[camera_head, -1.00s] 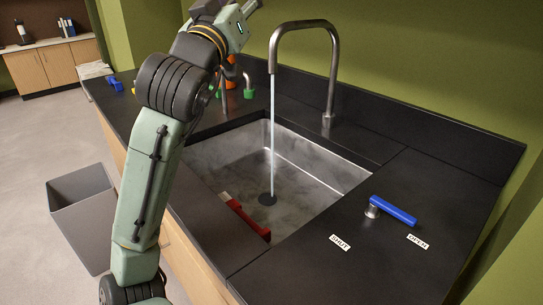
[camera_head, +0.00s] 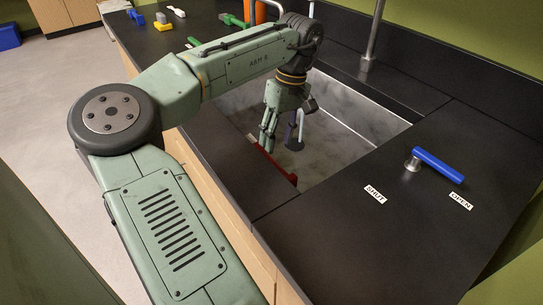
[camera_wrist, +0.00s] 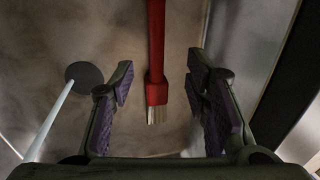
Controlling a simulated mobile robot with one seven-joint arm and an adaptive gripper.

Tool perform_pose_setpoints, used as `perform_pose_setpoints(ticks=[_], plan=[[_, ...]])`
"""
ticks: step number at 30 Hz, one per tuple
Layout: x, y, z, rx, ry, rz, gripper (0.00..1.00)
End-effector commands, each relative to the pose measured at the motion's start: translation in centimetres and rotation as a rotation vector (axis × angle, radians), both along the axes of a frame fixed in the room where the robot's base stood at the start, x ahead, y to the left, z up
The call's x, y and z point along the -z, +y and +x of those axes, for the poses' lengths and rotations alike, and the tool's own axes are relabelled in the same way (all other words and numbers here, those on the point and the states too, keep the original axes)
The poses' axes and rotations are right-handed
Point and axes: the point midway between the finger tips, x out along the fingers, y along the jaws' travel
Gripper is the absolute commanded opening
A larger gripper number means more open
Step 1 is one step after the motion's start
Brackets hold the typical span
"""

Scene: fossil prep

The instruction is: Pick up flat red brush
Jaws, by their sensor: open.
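The flat red brush (camera_head: 282,171) lies at the near-left side of the steel sink, partly hidden behind my arm and gripper in the head view. In the wrist view the brush (camera_wrist: 156,50) runs down from the top edge, with its pale bristles (camera_wrist: 157,115) toward me. My gripper (camera_head: 272,138) is low over the sink's left part. In the wrist view its open fingers (camera_wrist: 159,80) stand on either side of the brush, with a gap on each side. The handle's far end is out of the wrist view.
The steel sink (camera_head: 365,118) has a dark drain (camera_wrist: 84,75) with a thin water stream (camera_wrist: 57,112) left of the brush. The sink rim is close around my gripper. A blue tap lever (camera_head: 438,165) stands on the black counter (camera_head: 335,240) at right.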

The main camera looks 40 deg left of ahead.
Motion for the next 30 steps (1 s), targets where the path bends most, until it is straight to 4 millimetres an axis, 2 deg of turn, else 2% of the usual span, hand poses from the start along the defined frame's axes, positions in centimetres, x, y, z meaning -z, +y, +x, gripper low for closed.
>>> perform_pose_setpoints(ticks=[3,11,18,26,30], plan=[[1.5,0.1,-0.3,0.001,-0.001,0.000,0.43],[3.6,0.1,-0.6,0.004,0.000,0.001,0.43],[6.9,0.1,-1.0,0.005,-0.004,0.001,0.43],[7.5,0.2,-1.0,0.005,-0.005,0.000,0.43],[7.5,0.2,-1.0,0.005,-0.005,0.000,0.35]])
